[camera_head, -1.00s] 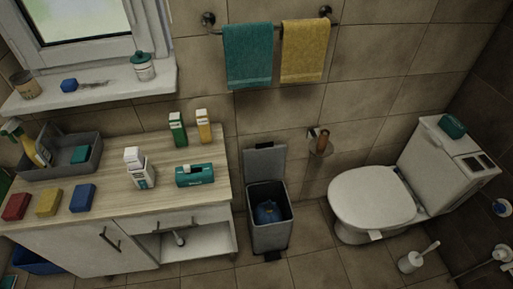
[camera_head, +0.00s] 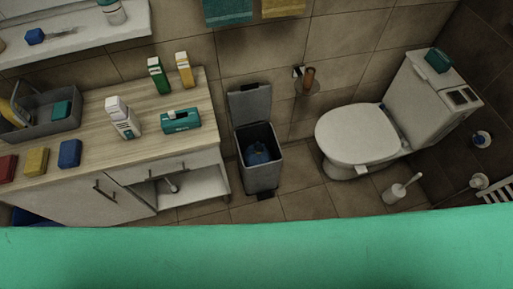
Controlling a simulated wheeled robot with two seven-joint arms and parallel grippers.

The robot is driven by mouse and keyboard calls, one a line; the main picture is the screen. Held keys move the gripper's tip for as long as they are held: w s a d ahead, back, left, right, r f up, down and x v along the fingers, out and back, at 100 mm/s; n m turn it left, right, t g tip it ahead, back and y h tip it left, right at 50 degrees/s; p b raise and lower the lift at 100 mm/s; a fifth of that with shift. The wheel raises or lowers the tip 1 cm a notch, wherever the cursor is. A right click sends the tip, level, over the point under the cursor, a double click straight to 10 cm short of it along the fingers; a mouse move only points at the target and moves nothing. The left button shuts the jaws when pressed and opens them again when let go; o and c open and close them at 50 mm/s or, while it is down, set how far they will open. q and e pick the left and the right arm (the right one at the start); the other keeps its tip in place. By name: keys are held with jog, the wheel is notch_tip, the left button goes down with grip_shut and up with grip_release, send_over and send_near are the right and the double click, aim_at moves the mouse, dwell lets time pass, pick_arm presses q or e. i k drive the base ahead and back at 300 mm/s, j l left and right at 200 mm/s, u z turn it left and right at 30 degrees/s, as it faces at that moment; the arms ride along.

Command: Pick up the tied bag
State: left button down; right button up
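The blue bag (camera_head: 258,154) sits inside the grey bin (camera_head: 262,179) on the floor, between the cabinet and the toilet. The bin's lid (camera_head: 250,101) stands open at the back. Only the top of the bag shows through the opening, and the bin walls hide the rest. Its knot is too small and dark to make out clearly. Neither my left nor my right gripper is in view.
A wood-topped cabinet (camera_head: 80,152) with bottles and boxes stands left of the bin. The toilet (camera_head: 357,135) and its brush (camera_head: 401,189) are to the right. Open floor (camera_head: 306,203) lies before the bin. The nearest floor is hidden.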

aim_at(258, 153)
jog(key=i+l+z, duration=0.15)
jog(key=i, duration=0.2)
jog(key=i+l+z, duration=0.15)
jog(key=i, duration=0.25)
jog(key=i+l+z, duration=0.15)
jog(key=i, duration=0.25)
jog(key=l, duration=0.1)
